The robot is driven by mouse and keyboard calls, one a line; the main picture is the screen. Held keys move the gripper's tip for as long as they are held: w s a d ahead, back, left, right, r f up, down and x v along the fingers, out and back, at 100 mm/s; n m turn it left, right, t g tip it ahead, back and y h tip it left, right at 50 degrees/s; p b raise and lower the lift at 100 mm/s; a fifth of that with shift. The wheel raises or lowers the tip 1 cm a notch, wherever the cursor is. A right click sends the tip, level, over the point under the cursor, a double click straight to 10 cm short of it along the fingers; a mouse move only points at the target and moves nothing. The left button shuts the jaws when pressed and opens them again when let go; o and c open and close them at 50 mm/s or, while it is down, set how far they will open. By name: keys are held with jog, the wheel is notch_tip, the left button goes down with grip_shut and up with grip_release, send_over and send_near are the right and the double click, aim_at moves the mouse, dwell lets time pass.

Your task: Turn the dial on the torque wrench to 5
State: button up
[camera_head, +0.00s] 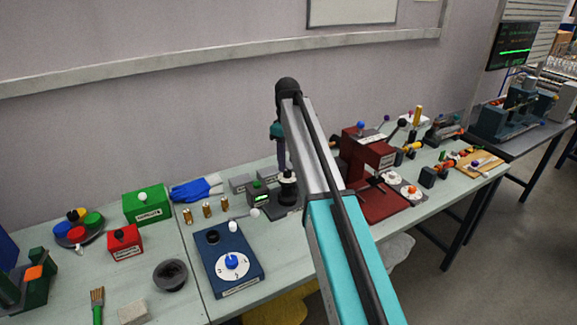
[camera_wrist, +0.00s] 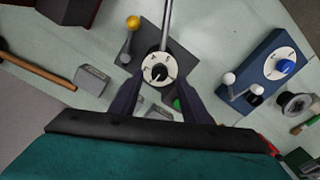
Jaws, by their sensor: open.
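A dark device (camera_head: 287,189) stands on the bench below my gripper. In the wrist view, its round white dial (camera_wrist: 149,65) has a black centre knob (camera_wrist: 160,75) and a metal rod running toward the top edge. I take this for the torque wrench dial, but its label is not readable. The marks on the dial are too small to read surely. My gripper (camera_wrist: 161,88) points down at the dial, its dark fingers open on either side of it with a gap between. In the head view my gripper (camera_head: 282,158) is just above the device; contact cannot be told.
A blue box (camera_head: 232,285) with a blue knob dial stands to the left, near a white-knobbed lever. Small brass pieces (camera_head: 207,210) and a blue glove (camera_head: 190,190) lie behind it. A red press (camera_head: 367,152) stands to the right. The bench is crowded around the dial.

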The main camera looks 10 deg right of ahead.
aim_at(287, 171)
jog(key=shift+f+p, duration=0.35)
jog(key=shift+f, duration=1.5)
jog(key=c, duration=1)
